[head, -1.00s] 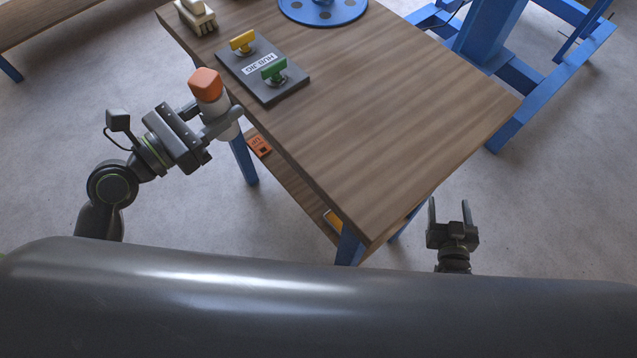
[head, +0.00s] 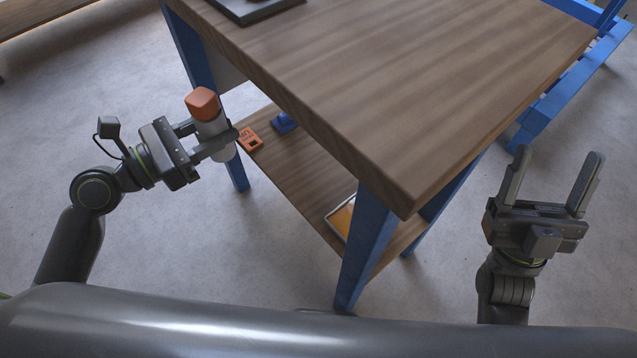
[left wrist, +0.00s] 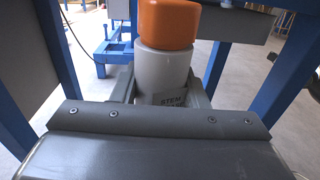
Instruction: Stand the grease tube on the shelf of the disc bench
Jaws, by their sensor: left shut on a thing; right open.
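The grease tube (head: 206,115) is a grey-white cylinder with an orange cap, roughly upright and slightly tilted in the head view. My left gripper (head: 217,136) is shut around its body, below the cap. In the left wrist view the tube (left wrist: 163,70) stands between the fingers, its printed label partly hidden. The bench's lower shelf (head: 290,165) is a wooden board under the bench top (head: 400,80). The tube is held beside the shelf's left end. My right gripper (head: 548,185) is open and empty, right of the bench.
On the shelf are an orange device (head: 249,140), a blue object (head: 285,122) and a tray with orange-yellow contents (head: 343,217). Blue legs (head: 366,245) stand at the corners. The shelf's middle looks clear. A blue frame (head: 570,85) stands at the right.

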